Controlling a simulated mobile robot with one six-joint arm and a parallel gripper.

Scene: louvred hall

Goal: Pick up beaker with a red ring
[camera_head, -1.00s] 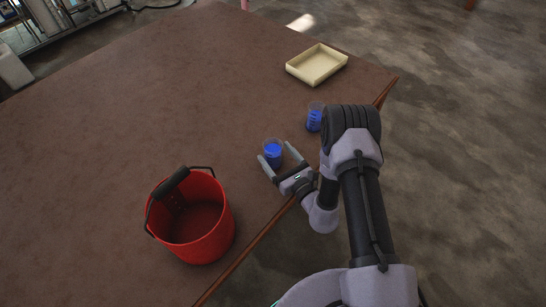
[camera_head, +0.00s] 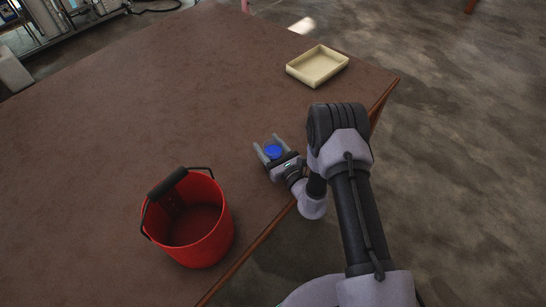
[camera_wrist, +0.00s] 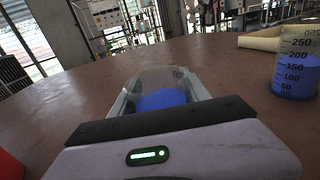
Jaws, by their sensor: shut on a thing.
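A clear beaker with blue contents (camera_head: 273,152) stands between the fingers of my gripper (camera_head: 267,143), near the table's right edge. In the wrist view the same beaker (camera_wrist: 163,98) sits upright between both fingers, and my gripper is shut on it. I cannot make out a red ring on it; its lower part is hidden by my gripper. A second clear beaker with blue contents and graduation marks (camera_wrist: 296,72) stands on the table at the right of the wrist view. No red ring shows on its visible part, and my arm hides it in the head view.
A red bucket (camera_head: 197,245) with a black-gripped handle stands on the brown table (camera_head: 100,110), left of and nearer than my gripper. A shallow cream tray (camera_head: 317,66) lies near the far right corner. The table's left and middle are clear.

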